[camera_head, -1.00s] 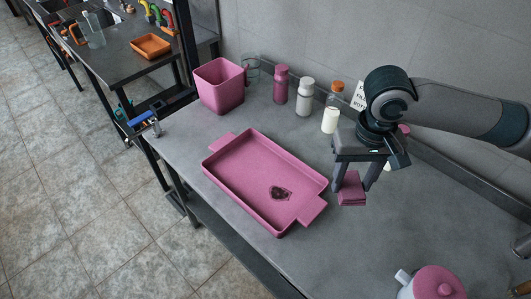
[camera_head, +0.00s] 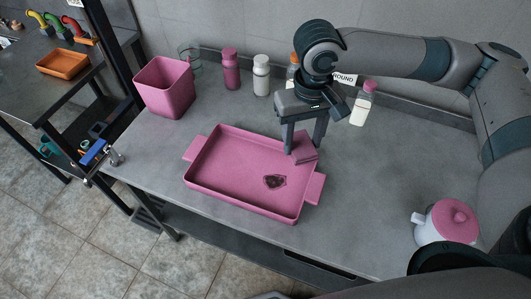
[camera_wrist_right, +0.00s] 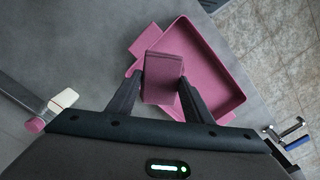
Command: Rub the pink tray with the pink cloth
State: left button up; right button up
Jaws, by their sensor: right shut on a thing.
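The pink tray (camera_head: 215,180) lies on the grey counter with a handle at each end. A dark stain (camera_head: 275,181) is on its floor toward the right end. My right gripper (camera_head: 304,147) is shut on the folded pink cloth (camera_head: 305,152) at the tray's far right rim. In the right wrist view the cloth (camera_wrist_right: 162,78) sits between the fingers and overlaps the tray (camera_wrist_right: 215,65). The stain is hidden there. I cannot tell whether the cloth touches the tray. My left gripper is not in view.
A pink bin (camera_head: 165,88), a pink bottle (camera_head: 231,70) and a white bottle (camera_head: 261,75) stand behind the tray. A pink-capped bottle (camera_head: 361,105) is right of my gripper. A pink-lidded white pot (camera_head: 445,222) stands front right. The counter between tray and pot is clear.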

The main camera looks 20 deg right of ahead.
jog(key=shift+d, duration=0.1)
jog(key=shift+w+a+n+p, duration=0.2)
jog(key=shift+a+n+p, duration=0.1)
jog(key=shift+n+p, duration=0.25)
jog(key=shift+w+a+f+n+p, duration=0.1)
jog(key=shift+w+a+n+p, duration=0.25)
jog(key=shift+n+p, duration=0.45)
jog(key=w+a+f+n+p, duration=0.1)
jog(key=f+n+p, duration=0.4)
jog(key=n, duration=0.7)
jog(key=w+a+f+n+p, duration=0.2)
jog(key=a+f+n+p, duration=0.2)
jog(key=n, duration=0.9)
jog(key=p, duration=0.3)
jog(key=shift+w+f+p, duration=0.15)
jog(key=shift+f+p, duration=0.25)
